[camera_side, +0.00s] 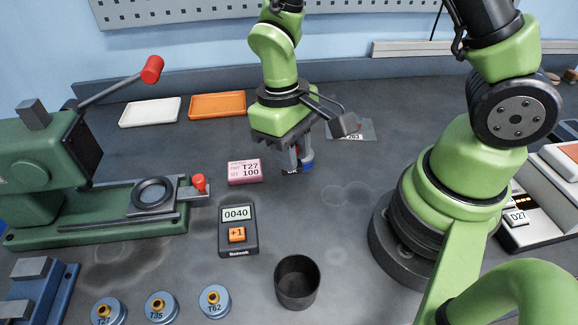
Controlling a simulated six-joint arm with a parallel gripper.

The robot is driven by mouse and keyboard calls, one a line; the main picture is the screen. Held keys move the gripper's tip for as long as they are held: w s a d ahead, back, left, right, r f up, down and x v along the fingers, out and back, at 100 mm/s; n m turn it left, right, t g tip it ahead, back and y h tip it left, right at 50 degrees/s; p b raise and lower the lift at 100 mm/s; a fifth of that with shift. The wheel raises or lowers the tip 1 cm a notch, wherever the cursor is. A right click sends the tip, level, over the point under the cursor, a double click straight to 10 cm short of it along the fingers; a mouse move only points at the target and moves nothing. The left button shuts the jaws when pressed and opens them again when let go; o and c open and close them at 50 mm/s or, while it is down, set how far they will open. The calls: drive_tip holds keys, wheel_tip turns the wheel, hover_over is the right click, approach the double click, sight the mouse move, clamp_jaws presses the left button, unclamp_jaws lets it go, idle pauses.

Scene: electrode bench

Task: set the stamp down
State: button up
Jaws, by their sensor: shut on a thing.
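My gripper (297,157) hangs over the middle of the bench, fingers pointing down. It is shut on the stamp (306,167), a small thing of which a blue part and a dark, white-marked lower part show between and below the fingers. The fingers hide much of the stamp. It is low over the dark bench (345,225), right of the pink label box marked T27 100 (244,172). I cannot tell whether the stamp touches the bench.
A counter reading 0040 (238,231) and a black cup (297,282) stand in front. A clear bag (358,131) lies behind right. White (150,112) and orange (217,106) trays are at the back. A green press (100,215) stands left. Several labelled discs (215,301) line the front.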

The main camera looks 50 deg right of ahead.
drive_tip(key=shift+w+r+m, duration=0.35)
drive_tip(key=shift+m, duration=0.05)
drive_tip(key=w+d+m+t, duration=0.2)
drive_tip(key=w+d+m, duration=0.4)
drive_tip(key=w+m, duration=0.65)
drive_tip(key=w+d+m+t, duration=0.1)
drive_tip(key=w+d+m, duration=0.5)
drive_tip(key=m, duration=1.2)
drive_tip(key=shift+y, duration=0.4)
drive_tip(key=f, duration=0.9)
drive_tip(key=shift+w+a+f, duration=0.2)
drive_tip(key=shift+w+a, duration=0.1)
drive_tip(key=shift+a, duration=0.05)
drive_tip(key=shift+f, duration=0.1)
drive_tip(key=o, duration=0.9)
